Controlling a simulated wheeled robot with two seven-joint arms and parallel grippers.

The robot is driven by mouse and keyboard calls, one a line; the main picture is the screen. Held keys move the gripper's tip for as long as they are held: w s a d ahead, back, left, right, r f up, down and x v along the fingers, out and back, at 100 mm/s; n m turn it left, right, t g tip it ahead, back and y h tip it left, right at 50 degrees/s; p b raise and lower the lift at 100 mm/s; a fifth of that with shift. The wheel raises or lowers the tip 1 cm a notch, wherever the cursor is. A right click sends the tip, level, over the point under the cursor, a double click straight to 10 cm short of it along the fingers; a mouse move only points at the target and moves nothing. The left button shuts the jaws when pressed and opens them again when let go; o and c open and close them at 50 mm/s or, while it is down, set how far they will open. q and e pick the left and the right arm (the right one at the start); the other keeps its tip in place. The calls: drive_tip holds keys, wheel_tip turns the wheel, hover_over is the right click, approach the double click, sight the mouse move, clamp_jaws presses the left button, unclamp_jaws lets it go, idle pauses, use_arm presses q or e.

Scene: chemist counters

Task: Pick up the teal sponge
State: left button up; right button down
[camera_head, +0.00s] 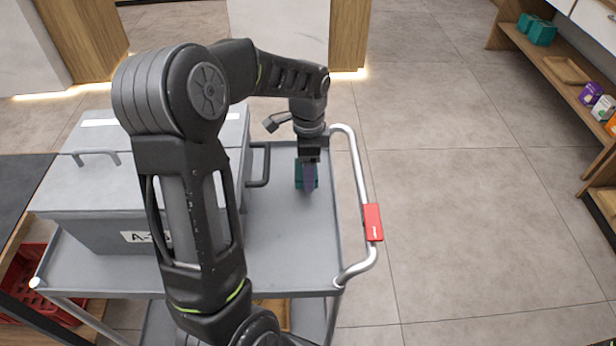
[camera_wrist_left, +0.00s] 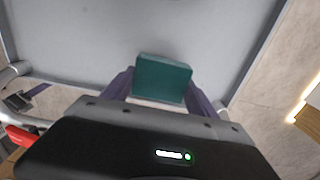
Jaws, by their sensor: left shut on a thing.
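The teal sponge (camera_head: 299,174) is a small block over the right part of the grey cart top. My left gripper (camera_head: 309,186) reaches down to it from above and is shut on it. In the left wrist view the sponge (camera_wrist_left: 162,78) sits between the two purple-grey fingers (camera_wrist_left: 160,95), with one finger on each side. I cannot tell whether the sponge touches the cart top or hangs just above it. My right gripper is in neither view.
The grey cart (camera_head: 290,250) carries a large lidded grey box (camera_head: 95,190) on its left side. A curved handle with a red grip (camera_head: 373,222) runs along the cart's right edge. Wooden shelves (camera_head: 560,75) stand far right. Open floor lies between.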

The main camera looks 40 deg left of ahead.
use_arm(q)
wheel_tip(320, 180, up, 6)
idle(0.6)
drive_tip(key=o, duration=0.9)
drive_tip(key=c, duration=0.6)
drive_tip(key=w+d+n, duration=0.1)
drive_tip(key=d, duration=0.2)
drive_tip(key=w+d+r+n+p, duration=0.1)
drive_tip(key=w+d+n, duration=0.1)
drive_tip(key=d, duration=0.1)
drive_tip(key=w+d+r+n, duration=0.1)
drive_tip(key=w+d+n, duration=0.1)
drive_tip(key=d, duration=0.2)
drive_tip(key=shift+p, duration=0.35)
drive_tip(key=shift+c, duration=0.2)
drive_tip(key=w+d+r+n, duration=0.1)
drive_tip(key=w+d+n, duration=0.1)
drive_tip(key=d+n, duration=0.3)
drive_tip(key=d, duration=0.3)
drive_tip(key=shift+p, duration=0.4)
drive_tip(key=shift+d, duration=0.1)
